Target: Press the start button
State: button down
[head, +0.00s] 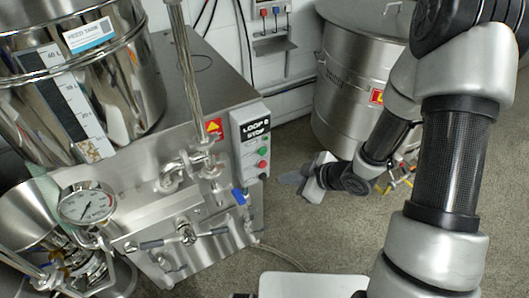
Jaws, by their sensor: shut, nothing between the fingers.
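A pale control box (250,142) is fixed to the side of the steel mill cabinet, with a dark label that seems to read "LOOP 2 STOP". On its face are a green button (262,151) and a red button (263,164) below it. Which one is the start button cannot be read at this size. My gripper (286,179) is shut and empty to the right of the box and a little below the red button. It points left towards the box, with a gap between them.
A steel feed tank (85,65) and a pressure gauge (87,205) stand at the left. A large steel drum (352,85) stands behind my arm. The grey floor between is mostly clear.

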jog(key=shift+w, duration=0.15)
jog(key=w+a+p, duration=0.1)
jog(key=w+a, duration=0.4)
jog(key=w, duration=0.2)
jog(key=shift+w, duration=0.1)
dwell(2.0)
jog(key=shift+w+a, duration=0.15)
jog(key=shift+w, duration=0.1)
jog(key=shift+w+a, duration=0.3)
jog(key=shift+w, duration=0.15)
dwell(0.8)
jog(key=shift+s+d, duration=0.5)
jog(key=shift+s, duration=0.25)
jog(key=shift+s+d, duration=0.7)
jog(key=shift+s, duration=0.35)
jog(key=shift+s+d, duration=0.7)
jog(key=shift+s, duration=0.35)
